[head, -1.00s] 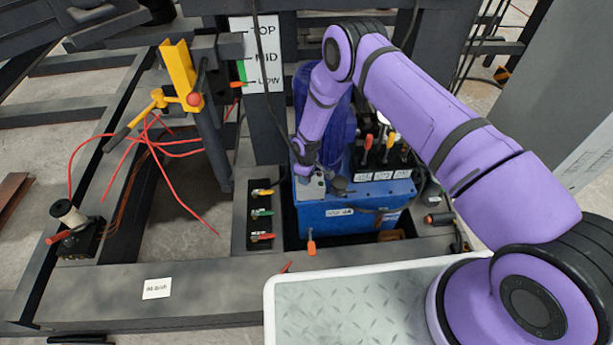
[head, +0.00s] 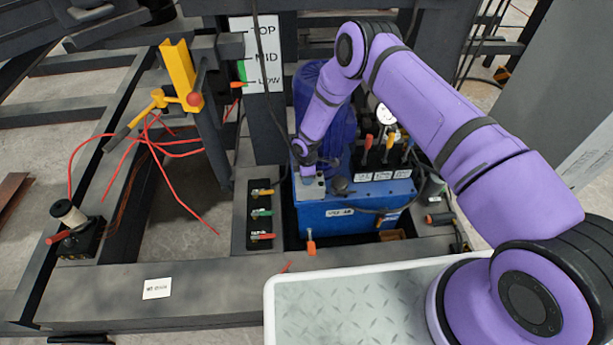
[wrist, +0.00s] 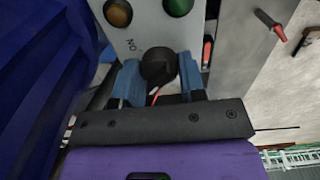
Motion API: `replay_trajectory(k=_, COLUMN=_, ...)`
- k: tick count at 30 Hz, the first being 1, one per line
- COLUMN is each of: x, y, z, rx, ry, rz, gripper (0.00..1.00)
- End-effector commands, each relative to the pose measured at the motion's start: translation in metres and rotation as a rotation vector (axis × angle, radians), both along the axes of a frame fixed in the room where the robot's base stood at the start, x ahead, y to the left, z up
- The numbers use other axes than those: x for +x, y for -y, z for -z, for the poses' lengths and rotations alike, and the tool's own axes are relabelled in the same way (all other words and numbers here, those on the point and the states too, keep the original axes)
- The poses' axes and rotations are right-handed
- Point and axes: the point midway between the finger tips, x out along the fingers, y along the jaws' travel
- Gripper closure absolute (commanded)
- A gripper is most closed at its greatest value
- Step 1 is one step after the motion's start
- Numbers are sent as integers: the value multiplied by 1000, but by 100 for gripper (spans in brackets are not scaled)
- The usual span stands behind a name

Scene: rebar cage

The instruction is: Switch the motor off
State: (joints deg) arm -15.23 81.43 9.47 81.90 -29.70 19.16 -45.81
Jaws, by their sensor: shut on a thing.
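A black rotary knob (wrist: 158,66) sits on a light grey switch panel (wrist: 150,28) in the wrist view. An "ON" label is printed on the panel left of the knob, rotated in the picture. My gripper (wrist: 159,82) has its two blue fingers on either side of the knob and is shut on it. In the head view the small grey switch box (head: 311,190) stands at the left front of the blue power unit (head: 350,212). My gripper hides the knob there. The blue motor body (head: 318,95) rises behind my forearm.
An orange lamp (wrist: 118,12) and a green lamp (wrist: 178,6) lie beyond the knob. Levers with coloured handles (head: 380,150) and a gauge (head: 386,115) stand right of my gripper. A valve block (head: 261,215) is to the left. Loose red wires (head: 150,150) hang farther left.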

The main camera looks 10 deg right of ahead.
Motion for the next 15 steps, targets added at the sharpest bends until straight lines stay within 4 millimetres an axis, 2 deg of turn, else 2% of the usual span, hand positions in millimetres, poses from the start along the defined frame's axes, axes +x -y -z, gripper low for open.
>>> replay_trajectory(k=11, x=1, y=0, z=0, rx=0, ry=1, rz=-6, gripper=86)
replay_trajectory(k=12, x=1, y=0, z=0, rx=0, ry=1, rz=-6, gripper=60)
replay_trajectory(k=15, x=1, y=0, z=0, rx=0, ry=1, rz=-6, gripper=37)
